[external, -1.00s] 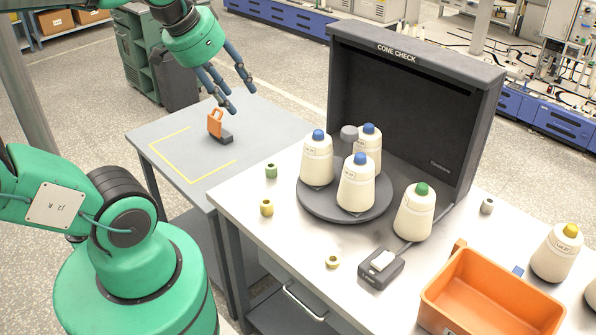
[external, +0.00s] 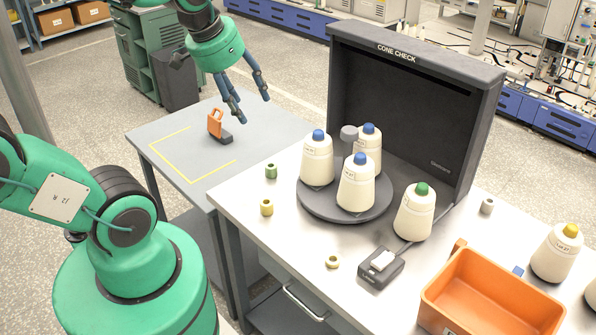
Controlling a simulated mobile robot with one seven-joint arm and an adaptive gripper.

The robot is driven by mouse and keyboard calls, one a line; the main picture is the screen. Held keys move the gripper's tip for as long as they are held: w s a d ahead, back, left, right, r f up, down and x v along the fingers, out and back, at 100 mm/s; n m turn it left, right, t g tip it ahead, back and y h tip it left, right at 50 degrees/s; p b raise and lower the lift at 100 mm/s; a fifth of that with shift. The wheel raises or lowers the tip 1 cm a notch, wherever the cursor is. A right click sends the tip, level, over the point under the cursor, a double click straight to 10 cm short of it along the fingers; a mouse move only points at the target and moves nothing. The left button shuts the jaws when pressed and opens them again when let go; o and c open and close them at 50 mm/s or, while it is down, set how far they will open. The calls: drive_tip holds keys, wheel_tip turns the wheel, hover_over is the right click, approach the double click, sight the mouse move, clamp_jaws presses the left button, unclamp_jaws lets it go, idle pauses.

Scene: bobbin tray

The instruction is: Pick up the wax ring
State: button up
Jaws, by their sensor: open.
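A small pale-yellow ring (external: 333,262), which looks like the wax ring, lies on the metal worktable near its front edge. It is left of the dark device with a white top. My gripper (external: 253,108) is open and empty, with its fingers pointing down. It hangs in the air near the far edge of the grey side table, well behind the ring and up to its left in the picture. The ring is in full view and nothing touches it.
A yellow bobbin (external: 266,208) and a green one (external: 271,171) stand on the worktable's left side. White cones (external: 316,160) crowd a dark turntable (external: 345,212) before the tall black booth (external: 405,110). An orange bin (external: 490,310) stands front right. An orange clip-like object (external: 215,123) sits on the side table.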

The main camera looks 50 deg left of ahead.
drive_tip(key=g, duration=0.2)
hover_over(267, 207)
drive_tip(key=s+x, duration=0.2)
drive_tip(key=x, duration=0.8)
wheel_tip(267, 207, down, 14)
drive_tip(key=a+n+g, duration=0.1)
drive_tip(key=g, duration=0.1)
drive_tip(key=shift+w+a+f+n+g+p, duration=0.2)
drive_tip(key=shift+w+a+n+g+p, duration=0.15)
drive_tip(key=shift+w+p, duration=0.1)
drive_tip(key=shift+f+b, duration=0.95)
drive_tip(key=shift+f, duration=3.35)
drive_tip(key=shift+s+f+b, duration=0.1)
drive_tip(key=shift+f+b, duration=0.7)
drive_tip(key=shift+f, duration=1.8)
